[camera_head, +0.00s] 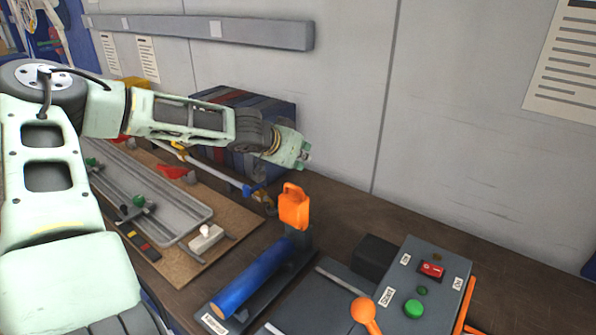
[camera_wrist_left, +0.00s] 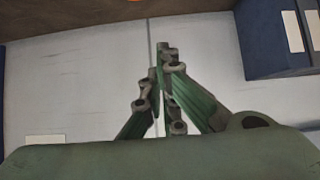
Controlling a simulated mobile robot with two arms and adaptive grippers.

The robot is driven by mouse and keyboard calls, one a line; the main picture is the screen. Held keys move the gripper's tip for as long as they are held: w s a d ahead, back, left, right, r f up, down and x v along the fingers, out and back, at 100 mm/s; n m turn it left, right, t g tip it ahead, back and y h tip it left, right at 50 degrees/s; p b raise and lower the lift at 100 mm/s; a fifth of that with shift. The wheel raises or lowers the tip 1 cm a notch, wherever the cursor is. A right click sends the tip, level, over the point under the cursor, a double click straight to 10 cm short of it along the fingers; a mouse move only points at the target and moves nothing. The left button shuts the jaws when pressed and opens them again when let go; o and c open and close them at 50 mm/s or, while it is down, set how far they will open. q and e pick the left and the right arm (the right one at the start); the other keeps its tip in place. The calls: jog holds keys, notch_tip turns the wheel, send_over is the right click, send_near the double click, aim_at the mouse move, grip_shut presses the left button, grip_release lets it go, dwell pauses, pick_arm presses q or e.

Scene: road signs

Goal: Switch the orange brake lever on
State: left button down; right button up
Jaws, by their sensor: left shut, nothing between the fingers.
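An orange handle (camera_head: 294,208) stands upright at the far end of a grey base with a blue cylinder (camera_head: 252,277). A second orange lever with a round knob (camera_head: 364,308) stands at the lower edge, beside the control box. I cannot tell from the labels which one is the brake lever. My left gripper (camera_head: 304,157) is beyond and above the upright orange handle, apart from it. Its fingers are shut and empty, and they also show in the left wrist view (camera_wrist_left: 163,55). A sliver of orange (camera_wrist_left: 135,1) shows at that view's top edge. My right gripper is out of view.
A grey control box (camera_head: 430,270) with a red switch (camera_head: 431,269) and green button (camera_head: 413,308) stands at the right. A board with a grey tray (camera_head: 170,219) lies at the left. Dark blue folders (camera_head: 262,100) stand by the wall, behind my left arm.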

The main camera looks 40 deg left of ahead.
pick_arm(q)
jog(key=shift+s+d+f+p, duration=0.1)
jog(key=shift+s+f+p, duration=0.25)
jog(key=shift+f, duration=0.2)
jog(key=shift+s+f+p, duration=0.25)
jog(key=shift+s+f, duration=0.05)
jog(key=shift+f, duration=0.2)
jog(key=shift+s+f, duration=0.35)
jog(key=shift+s, duration=0.15)
jog(key=shift+d+f, duration=0.1)
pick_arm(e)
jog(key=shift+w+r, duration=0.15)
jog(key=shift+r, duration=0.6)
pick_arm(q)
jog(key=shift+f, duration=0.1)
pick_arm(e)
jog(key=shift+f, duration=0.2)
pick_arm(q)
jog(key=shift+f, duration=0.1)
jog(key=shift+s+r+t+b, duration=0.2)
jog(key=shift+s+t+b, duration=0.1)
jog(key=shift+s+b, duration=0.25)
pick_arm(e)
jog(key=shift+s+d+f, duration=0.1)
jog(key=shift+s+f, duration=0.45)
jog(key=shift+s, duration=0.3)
